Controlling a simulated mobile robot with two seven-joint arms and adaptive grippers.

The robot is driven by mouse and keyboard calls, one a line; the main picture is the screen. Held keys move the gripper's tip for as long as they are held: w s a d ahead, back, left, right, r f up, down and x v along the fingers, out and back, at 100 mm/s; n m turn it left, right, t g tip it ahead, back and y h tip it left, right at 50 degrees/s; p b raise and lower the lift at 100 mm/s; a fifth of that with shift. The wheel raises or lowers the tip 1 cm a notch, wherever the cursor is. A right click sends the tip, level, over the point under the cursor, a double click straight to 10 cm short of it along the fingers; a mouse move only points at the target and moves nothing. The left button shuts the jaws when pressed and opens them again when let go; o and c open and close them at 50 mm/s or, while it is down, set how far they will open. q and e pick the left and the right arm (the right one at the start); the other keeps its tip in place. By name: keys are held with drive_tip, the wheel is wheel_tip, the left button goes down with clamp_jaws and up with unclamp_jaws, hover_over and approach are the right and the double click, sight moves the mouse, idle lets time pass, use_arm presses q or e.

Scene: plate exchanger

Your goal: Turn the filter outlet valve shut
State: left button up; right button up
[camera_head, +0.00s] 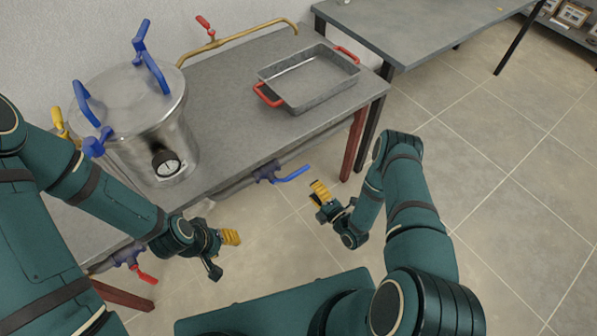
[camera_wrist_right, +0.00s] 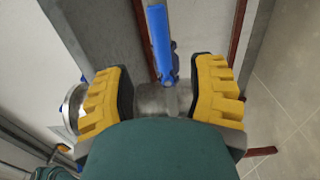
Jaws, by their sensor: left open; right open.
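A valve with a blue lever (camera_head: 290,174) sits on a pipe under the front edge of the table. Its lever points right, out from the pipe. A valve with a red lever (camera_head: 145,277) is low at the left, on the same side of the table. No label shows which one is the filter outlet valve. My right gripper (camera_head: 319,201) is open and empty, just right of and below the blue lever. In the right wrist view the blue lever (camera_wrist_right: 160,42) shows ahead, between the yellow fingers, apart from them. My left gripper (camera_head: 224,253) is open and empty below the table edge.
A steel pot (camera_head: 140,115) with blue clamps and a gauge stands on the table (camera_head: 225,85). A grey tray (camera_head: 305,95) with red handles is to its right. A brass pipe with a red lever (camera_head: 205,27) runs behind. Red table legs (camera_head: 355,140) stand near my right gripper.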

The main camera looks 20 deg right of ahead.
sight(300, 173)
drive_tip(key=b+x, duration=0.1)
drive_tip(key=x, duration=0.8)
drive_tip(key=shift+w+f+b, duration=0.1)
drive_tip(key=shift+w+b, duration=0.15)
drive_tip(key=shift+b, duration=0.1)
clamp_jaws()
